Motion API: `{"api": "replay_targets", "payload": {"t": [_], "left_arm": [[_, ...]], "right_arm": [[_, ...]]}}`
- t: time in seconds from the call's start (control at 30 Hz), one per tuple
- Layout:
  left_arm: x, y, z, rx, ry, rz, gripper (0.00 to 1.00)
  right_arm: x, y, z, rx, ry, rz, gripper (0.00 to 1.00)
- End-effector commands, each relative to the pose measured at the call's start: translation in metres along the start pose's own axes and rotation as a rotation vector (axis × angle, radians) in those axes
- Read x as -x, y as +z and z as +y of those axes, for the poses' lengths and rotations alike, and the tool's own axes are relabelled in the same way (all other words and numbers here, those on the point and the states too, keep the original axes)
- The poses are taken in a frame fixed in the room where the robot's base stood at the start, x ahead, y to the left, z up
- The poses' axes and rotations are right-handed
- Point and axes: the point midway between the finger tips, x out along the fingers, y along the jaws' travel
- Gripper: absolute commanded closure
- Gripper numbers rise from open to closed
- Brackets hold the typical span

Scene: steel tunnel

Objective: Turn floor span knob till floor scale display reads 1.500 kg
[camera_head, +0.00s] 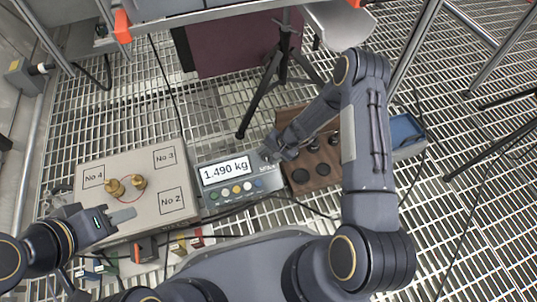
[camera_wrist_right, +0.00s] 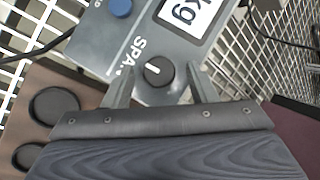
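The floor scale (camera_head: 240,191) has a grey body with a lit display (camera_head: 225,171) that reads 1.490 kg. Its black span knob (camera_wrist_right: 157,71) has a white pointer line and sits beside the "SPAN" lettering in the right wrist view. My right gripper (camera_wrist_right: 160,82) is open, with one finger on each side of the knob and a small gap visible on both sides. In the head view the right gripper (camera_head: 270,154) covers the knob. My left gripper (camera_head: 128,214) is over the left box; its finger opening is unclear.
A beige box (camera_head: 143,170) marked No 2, No 3 and No 4 carries brass weights (camera_head: 125,186). A brown block with round holes (camera_head: 308,174) and a blue tray (camera_head: 405,131) lie right of the scale. A tripod (camera_head: 283,70) stands behind. Cables cross the grating.

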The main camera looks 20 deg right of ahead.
Motion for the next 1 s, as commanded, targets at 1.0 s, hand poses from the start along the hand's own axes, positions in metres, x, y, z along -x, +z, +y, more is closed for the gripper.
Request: {"api": "replay_targets", "payload": {"t": [1.0], "left_arm": [[0.028, -0.014, 0.013, 0.000, 0.000, 0.000, 0.64]], "right_arm": [[0.078, 0.000, 0.000, 0.000, 0.000, -0.001, 0.48]]}}
